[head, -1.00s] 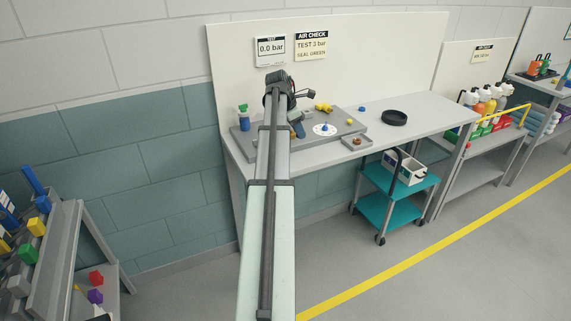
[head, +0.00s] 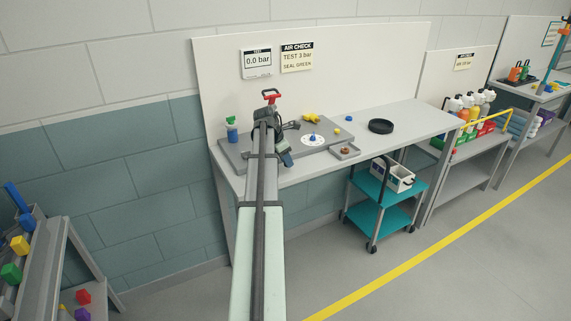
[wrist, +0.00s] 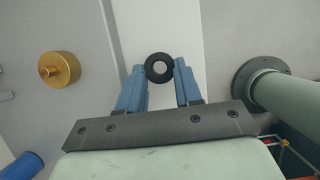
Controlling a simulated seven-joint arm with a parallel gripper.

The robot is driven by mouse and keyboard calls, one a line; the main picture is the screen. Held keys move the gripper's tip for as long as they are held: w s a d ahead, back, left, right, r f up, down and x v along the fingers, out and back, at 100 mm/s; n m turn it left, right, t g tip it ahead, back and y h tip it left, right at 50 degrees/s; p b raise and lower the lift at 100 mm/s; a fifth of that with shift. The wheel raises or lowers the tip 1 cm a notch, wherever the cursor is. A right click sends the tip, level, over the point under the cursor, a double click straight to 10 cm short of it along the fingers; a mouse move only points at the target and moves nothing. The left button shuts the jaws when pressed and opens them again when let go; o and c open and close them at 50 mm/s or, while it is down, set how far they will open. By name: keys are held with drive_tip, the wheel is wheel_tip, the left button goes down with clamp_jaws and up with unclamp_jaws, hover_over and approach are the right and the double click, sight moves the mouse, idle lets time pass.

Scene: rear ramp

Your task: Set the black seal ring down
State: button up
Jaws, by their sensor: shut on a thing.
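The black seal ring (wrist: 159,67) shows in the wrist view between the tips of my gripper's two blue fingers. My gripper (wrist: 160,80) is shut on it, and the ring's open centre faces the camera. Pale and grey surfaces lie behind the ring; I cannot tell how far it is above them. In the head view my arm reaches over the grey plate on the bench (head: 420,122), and the ring cannot be made out there.
A gold cylinder (wrist: 60,69) stands at the wrist view's left. On the bench are a white disc with a blue knob (head: 312,140), a small tray (head: 345,151), a black round dish (head: 381,126) and a red handle (head: 271,97). A teal cart (head: 385,215) stands in front.

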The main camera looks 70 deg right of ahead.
drive_tip(key=shift+f, duration=1)
drive_tip(key=shift+f, duration=0.1)
drive_tip(key=o, duration=1)
drive_tip(key=v, duration=1.2)
